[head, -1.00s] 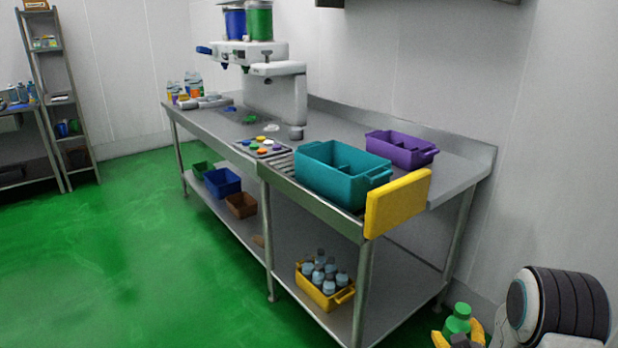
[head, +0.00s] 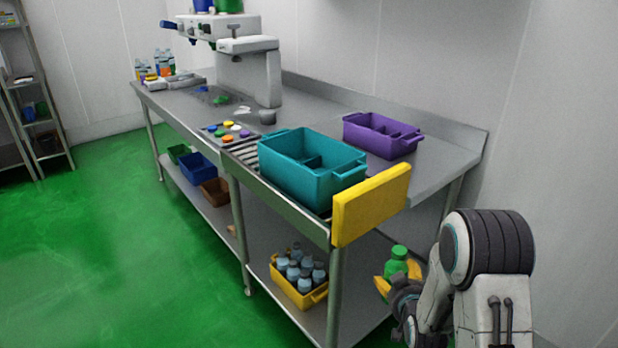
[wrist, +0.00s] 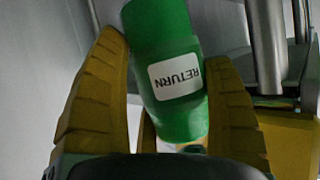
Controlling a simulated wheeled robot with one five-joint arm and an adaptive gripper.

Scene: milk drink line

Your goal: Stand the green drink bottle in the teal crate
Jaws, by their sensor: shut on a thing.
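The green drink bottle (head: 396,264) is held roughly upright in my gripper (head: 398,284), low at the right in the head view, beside the near end of the steel bench. In the wrist view the green bottle (wrist: 165,40) sits between the two yellow fingers of my gripper (wrist: 175,110), its white RETURN label facing the camera. The teal crate (head: 300,182) stands on the bench top at its near end, up and left of my gripper. It has a divider inside; its floor is mostly hidden.
A yellow end plate (head: 372,204) stands at the bench end between my gripper and the teal crate. A purple crate (head: 382,138) is behind the teal one. A yellow crate (head: 290,290) of several bottles is on the lower shelf. Green floor at left is clear.

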